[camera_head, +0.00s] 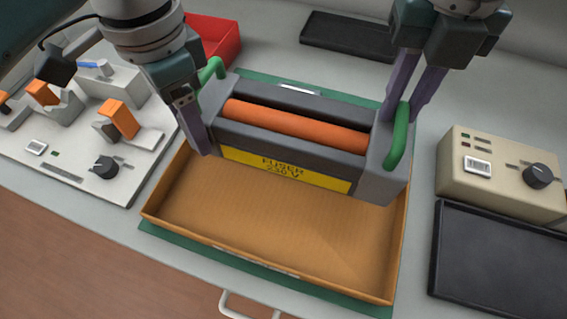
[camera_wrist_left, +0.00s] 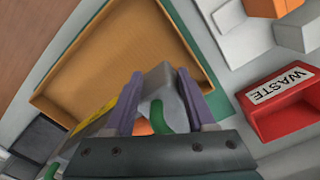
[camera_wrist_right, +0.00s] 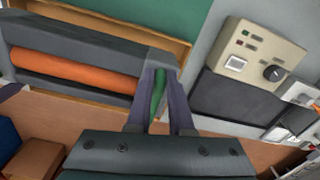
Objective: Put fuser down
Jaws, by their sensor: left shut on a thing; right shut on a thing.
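The fuser (camera_head: 290,170) is a grey block with an orange roller, a yellow "FUSER 230 V" label and a green handle at each end. My left gripper (camera_head: 200,120) is shut on its left green handle, which shows between the fingers in the left wrist view (camera_wrist_left: 156,116). My right gripper (camera_head: 400,112) is shut on its right green handle, also seen in the right wrist view (camera_wrist_right: 160,92). The fuser is over the back part of the shallow orange-brown tray (camera_head: 270,262). Whether it touches the tray floor I cannot tell.
The tray lies on a green mat (camera_head: 180,243). A white fixture panel (camera_head: 75,165) with orange clamps is on the left, a red "WASTE" bin (camera_head: 215,40) behind. A beige control box (camera_head: 500,175) and a black tray (camera_head: 500,250) are on the right. The tray's front is empty.

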